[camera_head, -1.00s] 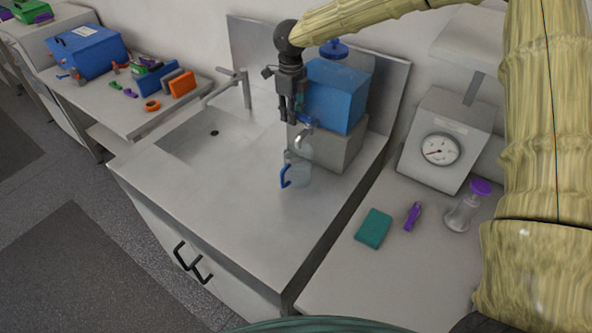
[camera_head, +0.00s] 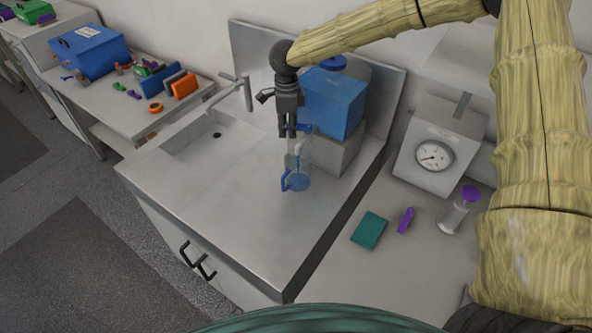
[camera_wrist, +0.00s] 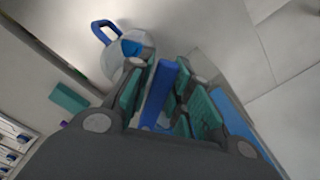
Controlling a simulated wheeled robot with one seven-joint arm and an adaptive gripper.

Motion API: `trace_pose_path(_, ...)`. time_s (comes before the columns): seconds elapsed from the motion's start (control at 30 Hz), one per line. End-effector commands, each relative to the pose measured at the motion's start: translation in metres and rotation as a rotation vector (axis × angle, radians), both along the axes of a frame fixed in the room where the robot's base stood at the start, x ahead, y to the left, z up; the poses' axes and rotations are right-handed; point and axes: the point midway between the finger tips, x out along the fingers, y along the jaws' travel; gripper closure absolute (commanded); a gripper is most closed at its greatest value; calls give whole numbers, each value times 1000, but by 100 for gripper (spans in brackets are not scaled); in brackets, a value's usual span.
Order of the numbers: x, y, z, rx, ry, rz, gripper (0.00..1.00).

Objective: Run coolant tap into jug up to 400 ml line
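The clear jug (camera_head: 299,182) with a blue handle stands upright on the steel counter, below the tap. Blue liquid shows low in it; I cannot read its level against any line. The blue coolant box (camera_head: 335,105) sits on a grey block behind. My gripper (camera_head: 288,135) points down at the tap, just above the jug. In the wrist view, the blue tap lever (camera_wrist: 161,92) lies between my gripper's teal-padded fingers (camera_wrist: 166,105), which stand apart with gaps beside it. The jug also shows there (camera_wrist: 118,58). The spout is partly hidden by my gripper.
A sink with a grey faucet (camera_head: 236,92) lies to the left. On the right bench are a dial gauge (camera_head: 434,155), a teal block (camera_head: 370,231), a purple item (camera_head: 405,220) and a purple-topped bottle (camera_head: 458,212). The counter in front of the jug is clear.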

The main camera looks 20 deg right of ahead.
Motion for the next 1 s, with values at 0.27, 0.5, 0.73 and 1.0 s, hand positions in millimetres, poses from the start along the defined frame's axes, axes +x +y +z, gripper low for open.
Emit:
trace_pose_path(0.27, 0, 0, 0, 0, -1, 8, 79)
trace_pose_path(0.5, -7, 1, 4, 1, 2, 102, 79)
trace_pose_path(0.73, -17, 2, 4, 2, 1, 273, 79)
trace_pose_path(1.0, -31, 2, -1, 1, 1, 488, 79)
